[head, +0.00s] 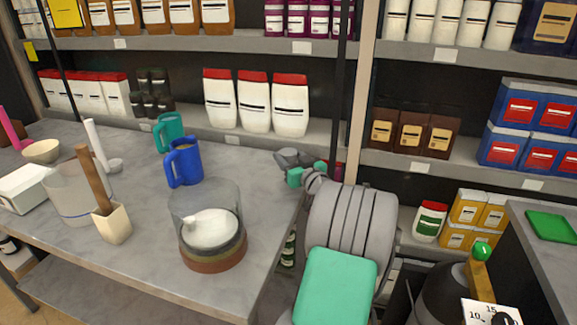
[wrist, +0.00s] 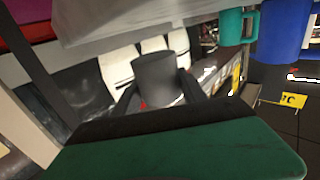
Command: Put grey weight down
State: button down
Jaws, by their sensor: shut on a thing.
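The grey weight (wrist: 158,72) is a dark grey cylinder, seen in the wrist view between the two dark fingers of my gripper (wrist: 157,86). The fingers are shut on its sides. In the head view my gripper (head: 292,158) is at the table's right back edge, to the right of the blue mug. The weight is small there and hard to tell apart from the gripper. I cannot tell how high it is above the table (head: 130,268).
A glass chamber (head: 206,200) on a brown base stands near the table's front right. A blue mug (head: 184,164) and a teal mug (head: 168,131) stand behind it. A beige cup (head: 113,226) with a wooden pestle stands left. Shelves of bottles (head: 254,103) rise behind.

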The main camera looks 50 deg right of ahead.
jog(key=shift+d+f+b, duration=0.1)
jog(key=shift+f+b, duration=0.35)
jog(key=shift+f, duration=1.4)
jog(key=c, duration=0.6)
grip_release()
jog(key=shift+c, duration=0.2)
jog(key=shift+r, duration=0.1)
jog(key=shift+r+p, duration=0.2)
jog(key=shift+p, duration=0.25)
jog(key=b+v, duration=0.2)
jog(key=v, duration=1)
